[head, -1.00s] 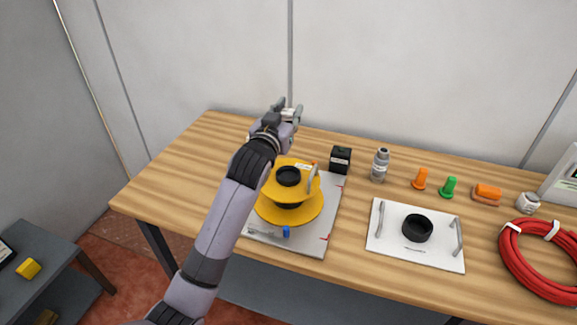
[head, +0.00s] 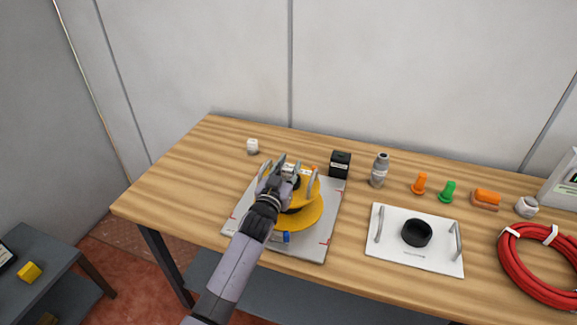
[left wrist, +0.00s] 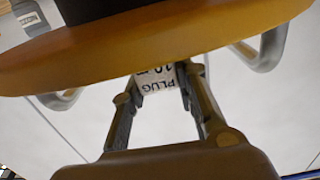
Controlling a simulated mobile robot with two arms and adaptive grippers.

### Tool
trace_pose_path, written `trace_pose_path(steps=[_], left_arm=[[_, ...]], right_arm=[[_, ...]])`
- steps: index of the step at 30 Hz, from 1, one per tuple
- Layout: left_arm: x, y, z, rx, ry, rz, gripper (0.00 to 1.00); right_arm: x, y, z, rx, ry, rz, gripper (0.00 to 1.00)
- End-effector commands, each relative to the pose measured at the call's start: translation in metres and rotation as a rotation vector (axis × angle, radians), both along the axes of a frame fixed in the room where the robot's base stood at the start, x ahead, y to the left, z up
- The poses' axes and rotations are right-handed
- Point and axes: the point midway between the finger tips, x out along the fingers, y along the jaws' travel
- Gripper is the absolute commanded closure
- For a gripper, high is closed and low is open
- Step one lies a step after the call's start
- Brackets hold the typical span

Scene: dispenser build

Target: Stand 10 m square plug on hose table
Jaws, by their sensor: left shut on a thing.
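The white square plug (left wrist: 157,84) sits between the fingers of my left gripper (head: 276,170) in the left wrist view; its label reads PLUG and 10. My left gripper is shut on it, over the yellow reel (head: 310,215) on the grey board. In the head view the plug is hidden or too small to tell. The reel's yellow rim (left wrist: 200,32) fills the top of the left wrist view. The wooden hose table (head: 180,185) lies under it all. My right gripper is not in view.
The table's left part is clear.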

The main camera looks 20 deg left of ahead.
Motion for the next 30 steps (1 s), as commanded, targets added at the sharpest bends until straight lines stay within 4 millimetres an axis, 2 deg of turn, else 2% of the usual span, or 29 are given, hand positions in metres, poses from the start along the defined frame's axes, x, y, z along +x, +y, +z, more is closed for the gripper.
trace_pose_path(steps=[8,9,17,30], left_arm=[[0.0002,0.0000,-0.0033,0.000,-0.002,0.000,1.00],[0.0001,0.0001,-0.0031,0.000,0.000,0.000,0.71],[0.0000,0.0001,-0.0028,0.000,0.001,0.000,0.54],[-0.0028,0.0006,-0.0057,0.002,0.002,0.001,0.53]], right_arm=[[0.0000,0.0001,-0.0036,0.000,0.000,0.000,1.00],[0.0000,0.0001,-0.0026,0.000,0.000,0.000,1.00],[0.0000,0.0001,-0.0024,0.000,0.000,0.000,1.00],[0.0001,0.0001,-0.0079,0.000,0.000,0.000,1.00]])
